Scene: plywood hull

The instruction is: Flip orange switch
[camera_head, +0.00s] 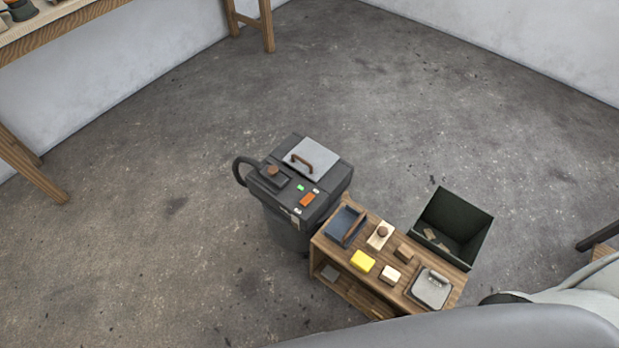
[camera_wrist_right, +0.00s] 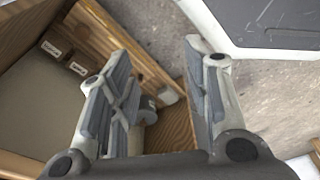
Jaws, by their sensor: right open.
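The orange switch (camera_head: 307,199) is on top of a dark grey machine (camera_head: 290,215) in the middle of the head view. A small green light or button (camera_head: 300,187) and pale markings are near it. The machine has a grey lid (camera_head: 311,158) with a brown handle, and a dark hose at its left. My right gripper (camera_wrist_right: 160,95) shows in the right wrist view, open with nothing between its fingers, above wooden furniture. The switch is not seen in that view. My left gripper is not in view.
A wooden bench (camera_head: 345,285) beside the machine holds a blue tray (camera_head: 345,226), a yellow block (camera_head: 362,261), small blocks and a grey device (camera_head: 431,288). A dark open bin (camera_head: 452,228) stands behind it. The floor left of the machine is clear.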

